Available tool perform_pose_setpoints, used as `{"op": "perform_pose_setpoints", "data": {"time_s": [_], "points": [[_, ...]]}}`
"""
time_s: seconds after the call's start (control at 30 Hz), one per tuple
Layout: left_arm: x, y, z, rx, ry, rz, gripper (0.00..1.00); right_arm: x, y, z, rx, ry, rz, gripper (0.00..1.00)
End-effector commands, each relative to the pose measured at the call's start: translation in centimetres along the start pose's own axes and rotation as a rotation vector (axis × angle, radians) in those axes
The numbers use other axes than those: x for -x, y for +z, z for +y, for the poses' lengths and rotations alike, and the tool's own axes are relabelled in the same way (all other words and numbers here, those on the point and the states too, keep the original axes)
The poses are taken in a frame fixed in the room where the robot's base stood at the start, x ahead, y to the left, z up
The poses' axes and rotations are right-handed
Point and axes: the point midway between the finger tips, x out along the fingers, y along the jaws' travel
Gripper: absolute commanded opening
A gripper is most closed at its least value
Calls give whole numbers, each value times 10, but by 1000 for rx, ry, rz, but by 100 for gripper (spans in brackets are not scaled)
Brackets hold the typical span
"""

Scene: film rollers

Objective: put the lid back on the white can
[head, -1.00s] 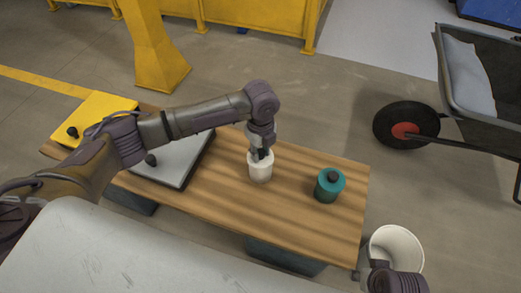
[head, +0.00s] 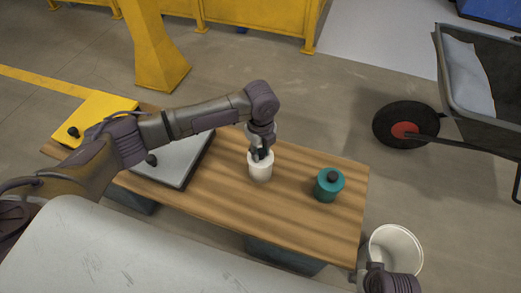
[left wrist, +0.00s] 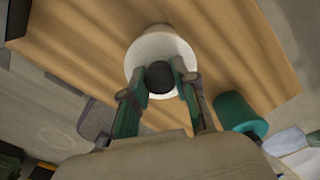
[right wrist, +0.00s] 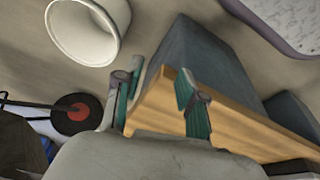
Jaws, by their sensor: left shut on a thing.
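The white can (head: 260,169) stands upright on the wooden table, right of the middle. My left gripper (head: 261,154) points down at its top. In the left wrist view the fingers (left wrist: 161,83) are shut on the black knob (left wrist: 160,76) of the lid, over the round white top of the can (left wrist: 150,46). The fingers and knob hide part of the top, so I cannot tell whether the lid sits flush. My right gripper (right wrist: 158,98) is open and empty near the table's edge.
A teal can with a black knob (head: 328,185) stands to the right on the wooden table (head: 300,215). A grey case (head: 175,163) and a yellow one (head: 95,117) lie at the left. A white bin (head: 396,250) is beyond the table's right end. A wheelbarrow (head: 470,100) stands further right.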

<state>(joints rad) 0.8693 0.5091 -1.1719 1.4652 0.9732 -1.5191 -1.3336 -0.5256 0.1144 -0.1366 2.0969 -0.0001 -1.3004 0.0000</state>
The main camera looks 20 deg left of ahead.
Motion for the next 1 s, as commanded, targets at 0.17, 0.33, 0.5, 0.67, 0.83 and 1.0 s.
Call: {"op": "perform_pose_setpoints", "data": {"time_s": [0.17,0.33,0.5,0.67,0.83,1.0], "points": [[0,0,0,0,0,0,0,0,-1,0,1,0,2,40],[0,0,0,0,0,0,0,0,-2,0,1,0,3,40],[0,0,0,0,0,0,0,0,-2,0,0,-1,3,40],[0,0,0,0,0,0,0,0,-2,-1,-1,-2,5,40],[0,0,0,0,0,0,0,-3,-2,-2,-3,-4,4,40],[-1,0,0,0,0,0,0,-8,1,-2,-3,-4,-1,40]]}}
